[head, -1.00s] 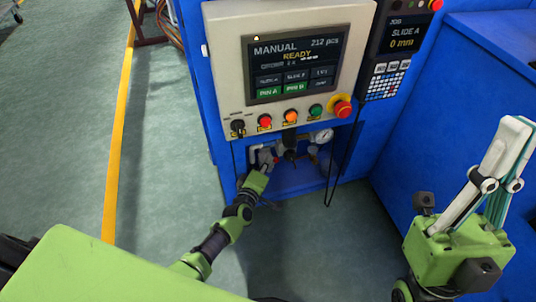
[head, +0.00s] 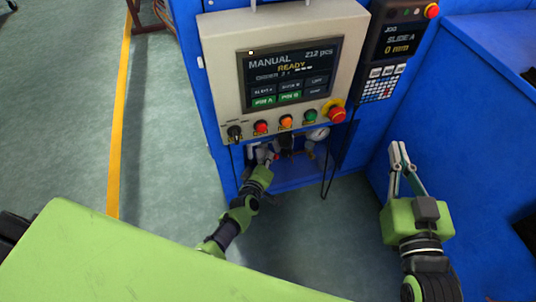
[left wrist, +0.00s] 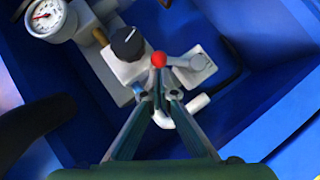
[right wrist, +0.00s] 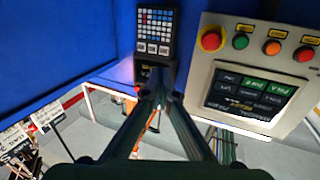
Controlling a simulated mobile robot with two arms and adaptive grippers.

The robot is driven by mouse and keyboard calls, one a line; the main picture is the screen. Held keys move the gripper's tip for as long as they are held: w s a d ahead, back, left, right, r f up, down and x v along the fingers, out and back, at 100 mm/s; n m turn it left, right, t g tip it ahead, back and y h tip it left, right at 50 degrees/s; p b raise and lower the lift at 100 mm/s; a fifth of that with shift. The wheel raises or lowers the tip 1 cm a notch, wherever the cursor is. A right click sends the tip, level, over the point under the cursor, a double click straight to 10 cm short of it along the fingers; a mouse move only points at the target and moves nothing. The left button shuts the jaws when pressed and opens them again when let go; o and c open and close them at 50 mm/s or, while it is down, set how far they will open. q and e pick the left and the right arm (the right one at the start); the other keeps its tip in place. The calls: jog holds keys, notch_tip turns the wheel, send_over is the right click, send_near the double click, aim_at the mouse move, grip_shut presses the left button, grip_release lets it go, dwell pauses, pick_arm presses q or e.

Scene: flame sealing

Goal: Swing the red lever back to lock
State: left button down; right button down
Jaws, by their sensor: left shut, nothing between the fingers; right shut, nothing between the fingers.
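The red lever's round red knob (left wrist: 158,59) shows in the left wrist view, right at the tips of my left gripper (left wrist: 159,72). The fingers are shut with nothing between them; I cannot tell whether they touch the knob. The knob stands in front of a pale grey valve block (left wrist: 125,68); most of the lever's arm is hidden. In the head view my left gripper (head: 268,160) reaches into the recess under the control panel, where the lever is too small to make out clearly. My right gripper (head: 397,150) is shut and empty, in front of the blue cabinet.
The control panel (head: 222,75) with its screen and buttons overhangs the recess. A black knob (left wrist: 127,43) and a pressure gauge (left wrist: 46,17) sit beside the valve. A dark cable (head: 330,170) hangs right of the recess. A keypad pendant (head: 380,82) is above my right gripper.

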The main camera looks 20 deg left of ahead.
pick_arm(q)
jog(key=shift+w+d+p, duration=0.25)
jog(key=shift+d+p, duration=0.05)
jog(key=shift+d, duration=0.05)
pick_arm(e)
jog(key=f, duration=0.1)
jog(key=f+g, duration=0.2)
jog(key=f, duration=0.1)
jog(key=shift+s+d, duration=0.25)
jog(key=shift+d, duration=0.15)
pick_arm(q)
jog(key=shift+w+d+f, duration=0.15)
jog(key=shift+d, duration=0.1)
pick_arm(e)
jog(key=shift+r, duration=0.1)
